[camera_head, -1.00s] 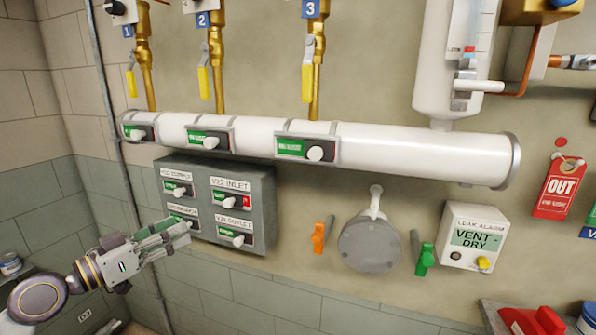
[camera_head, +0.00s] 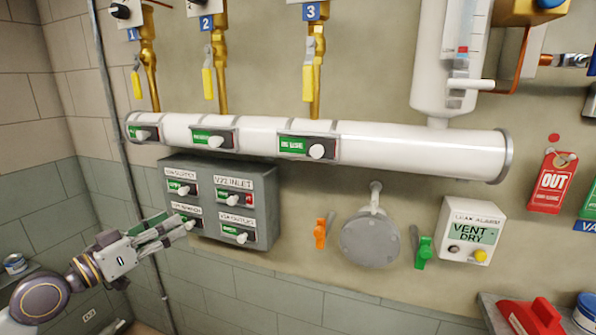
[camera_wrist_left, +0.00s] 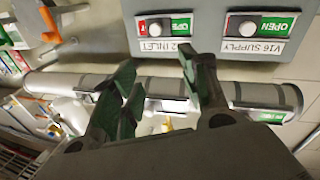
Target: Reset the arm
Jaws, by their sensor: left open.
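My left arm comes in from the left in the head view. Its gripper (camera_head: 176,229) is open and empty, with its fingertips close to the lower left of the grey switch box (camera_head: 262,226). Whether it touches the box, I cannot tell. In the left wrist view the open fingers (camera_wrist_left: 165,95) show with nothing between them. Beyond them are the V22 INLET slider (camera_wrist_left: 155,27) and the V16 SUPPLY slider (camera_wrist_left: 247,27). In the head view the fingertips partly overlap the lower left slider. My right gripper does not show.
A white pipe (camera_head: 400,150) with three slider plates runs above the box. Yellow-handled valves hang above it. An orange handle (camera_head: 320,233), a round grey cover (camera_head: 370,240), a green handle (camera_head: 424,252) and a leak alarm box (camera_head: 470,232) are to the right.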

